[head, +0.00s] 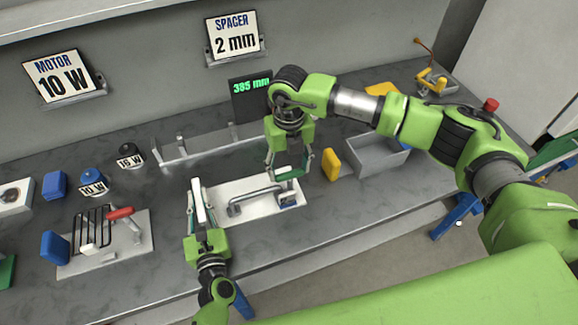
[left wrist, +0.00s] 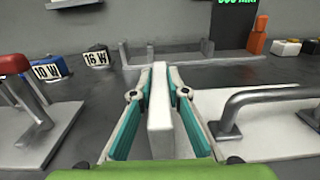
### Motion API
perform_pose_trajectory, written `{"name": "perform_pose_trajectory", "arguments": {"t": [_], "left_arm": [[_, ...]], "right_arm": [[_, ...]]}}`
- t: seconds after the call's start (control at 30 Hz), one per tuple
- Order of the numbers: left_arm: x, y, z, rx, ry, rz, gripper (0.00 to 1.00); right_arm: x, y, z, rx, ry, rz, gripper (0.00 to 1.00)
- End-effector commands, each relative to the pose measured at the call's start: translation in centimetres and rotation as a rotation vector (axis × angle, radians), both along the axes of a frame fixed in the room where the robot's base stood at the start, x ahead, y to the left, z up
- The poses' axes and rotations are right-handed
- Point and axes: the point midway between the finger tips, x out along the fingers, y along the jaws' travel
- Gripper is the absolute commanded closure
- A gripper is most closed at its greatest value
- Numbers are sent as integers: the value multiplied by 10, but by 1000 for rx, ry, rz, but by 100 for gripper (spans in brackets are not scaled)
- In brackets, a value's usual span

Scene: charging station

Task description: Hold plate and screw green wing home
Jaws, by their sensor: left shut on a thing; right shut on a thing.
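A white plate (head: 232,188) with a grey bar handle (head: 252,198) lies on the bench; the handle also shows in the left wrist view (left wrist: 262,97). My left gripper (head: 198,190) is shut on the upright white tab (head: 199,209) at the plate's left end. In the left wrist view the tab (left wrist: 159,110) stands between its teal finger pads. My right gripper (head: 288,174) comes from above at the plate's right end. It is shut on the green wing (head: 291,172), above a small blue-grey block (head: 288,199). I cannot tell whether the wing touches the block.
A fixture with a red-handled clamp (head: 119,213) and wire rack stands left. Motors marked 10 W (head: 93,181) and 16 W (head: 130,155) stand behind it. A green 385 mm display (head: 251,86) is behind; a grey bin (head: 372,155) and yellow block (head: 331,165) are right.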

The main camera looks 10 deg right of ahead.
Motion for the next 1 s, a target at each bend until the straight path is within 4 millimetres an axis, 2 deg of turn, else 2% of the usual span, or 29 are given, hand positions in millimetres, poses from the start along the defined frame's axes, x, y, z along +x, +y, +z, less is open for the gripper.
{"name": "perform_pose_trajectory", "arguments": {"t": [0.07, 0.1, 0.13, 0.17, 0.57, 0.67, 1.0], "left_arm": [[0, -1, -1, 0, 2, -2, 100], [0, -1, -1, 0, 2, -2, 100], [0, -1, -1, 0, 2, -2, 100], [0, -1, -1, 0, 2, -2, 100], [0, 0, -1, 0, 2, -1, 100], [0, 0, -1, 0, 2, -1, 100], [0, 0, -1, 0, 2, -1, 100]], "right_arm": [[0, 1, 1, 2, -1, 1, 66], [0, 1, 1, 2, -1, 1, 37], [0, 1, 1, 2, -1, 2, 30], [0, 1, 0, 2, -1, 2, 28], [0, 0, 6, 1, -1, 2, 28], [1, 0, 19, 2, -3, 2, 28], [1, 0, 89, 1, -4, 2, 28]]}}
